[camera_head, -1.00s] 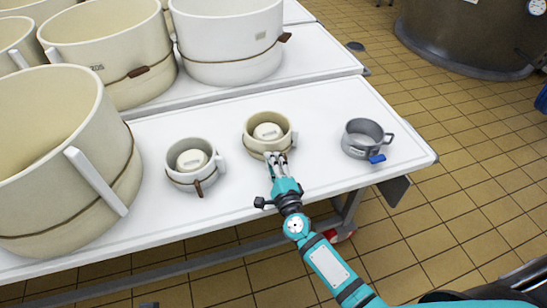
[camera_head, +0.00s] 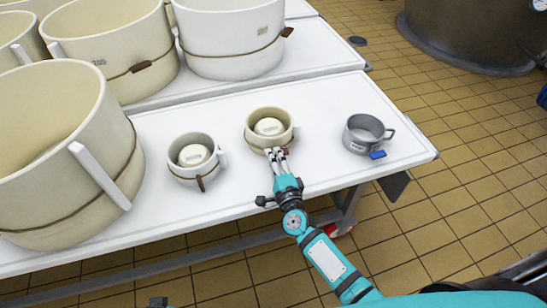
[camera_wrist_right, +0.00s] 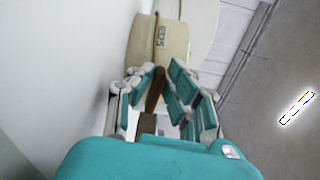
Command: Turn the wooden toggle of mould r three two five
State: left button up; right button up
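The middle small cream mould (camera_head: 270,127) stands upright on the white table, with a round white block inside and a brown cord around it. My right gripper (camera_head: 277,152) is at its front side, low on the wall. In the right wrist view the mould (camera_wrist_right: 172,42) carries a small dark label that looks like R325. There the brown wooden toggle (camera_wrist_right: 153,92) stands between the fingertips of my right gripper (camera_wrist_right: 160,72), which close in on it from both sides and appear to touch it. The fingers mostly hide the toggle in the head view. My left gripper's fingers are not in view.
A similar small mould (camera_head: 193,160) with a hanging brown toggle stands to the left. A grey metal cup (camera_head: 366,134) with a blue tag stands to the right. Large moulds (camera_head: 60,150) crowd the left. The white table (camera_head: 330,105) is bare between the small vessels.

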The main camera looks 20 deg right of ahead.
jog(key=o, duration=0.4)
jog(key=shift+c, duration=0.2)
jog(key=s, duration=1.2)
jog(key=shift+d, duration=0.1)
